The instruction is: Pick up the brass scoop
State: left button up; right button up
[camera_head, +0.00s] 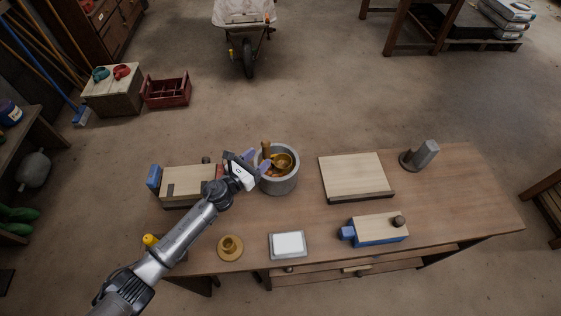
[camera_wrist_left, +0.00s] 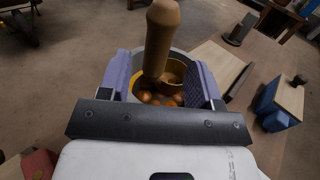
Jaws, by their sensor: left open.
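The brass scoop (camera_head: 283,161) rests in a grey round tub (camera_head: 278,184) on the workbench, with its wooden handle (camera_head: 266,149) sticking up. In the left wrist view the handle (camera_wrist_left: 161,38) rises toward the camera, and the brass bowl (camera_wrist_left: 172,74) sits over several orange-brown round pieces (camera_wrist_left: 158,98). My left gripper (camera_head: 257,162) is open at the tub's left side. In the wrist view its two purple fingers (camera_wrist_left: 163,62) appear on either side of the handle, with gaps visible. I cannot tell whether the handle is fully between them in depth. My right gripper is not in view.
A wooden board (camera_head: 354,174) lies right of the tub, with a grey metal piece (camera_head: 424,153) beyond. Another blue-ended wooden piece (camera_head: 154,177) lies left.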

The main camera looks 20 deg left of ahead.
aim_at(264, 152)
pick_arm(q)
jog(key=p+x, duration=0.1)
jog(key=x, duration=0.2)
jog(key=shift+w+r, duration=0.15)
jog(key=shift+w, duration=0.2)
jog(key=shift+x, duration=0.85)
grip_shut()
